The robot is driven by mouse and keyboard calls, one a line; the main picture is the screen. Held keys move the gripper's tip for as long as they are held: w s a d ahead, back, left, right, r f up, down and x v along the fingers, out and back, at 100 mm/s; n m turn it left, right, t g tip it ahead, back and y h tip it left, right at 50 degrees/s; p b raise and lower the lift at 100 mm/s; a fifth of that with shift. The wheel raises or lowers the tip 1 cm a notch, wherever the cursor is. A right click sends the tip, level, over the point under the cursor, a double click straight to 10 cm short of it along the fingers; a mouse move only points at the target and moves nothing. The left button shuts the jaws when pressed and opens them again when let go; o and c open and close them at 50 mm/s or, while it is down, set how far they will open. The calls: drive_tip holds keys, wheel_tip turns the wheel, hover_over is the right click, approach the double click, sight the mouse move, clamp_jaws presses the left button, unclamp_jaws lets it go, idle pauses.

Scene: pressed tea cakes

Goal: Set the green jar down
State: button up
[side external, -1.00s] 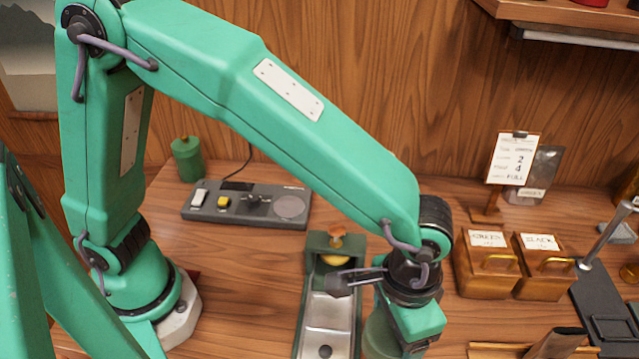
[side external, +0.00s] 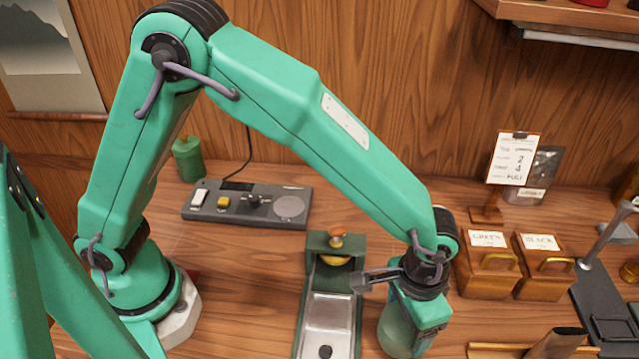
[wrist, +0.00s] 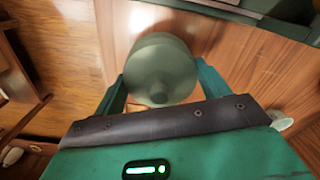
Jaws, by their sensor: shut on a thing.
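My gripper (side external: 412,322) is shut on a grey-green jar (side external: 396,334) low at the bottom of the side view, to the right of the dark green tray with the metal inset. In the wrist view the round lidded jar (wrist: 160,58) sits between the two green fingers of my gripper (wrist: 163,85), its knob facing the camera. The jar looks about upright. I cannot tell whether its base touches the wooden table (side external: 240,270). A second, smaller green jar (side external: 188,160) stands at the back left.
The dark green tray (side external: 309,300) lies close to the left of the held jar. A control panel (side external: 246,204) is behind. Two labelled wooden boxes (side external: 488,265) (side external: 541,268) stand to the right. A tan tray edge (side external: 485,350) and a scoop (side external: 556,344) lie at front right.

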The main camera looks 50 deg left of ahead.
drive_tip(key=shift+f, duration=0.65)
drive_tip(key=shift+f, duration=0.15)
drive_tip(key=o, duration=1.2)
wheel_tip(320, 180, up, 12)
drive_tip(key=shift+r, duration=0.15)
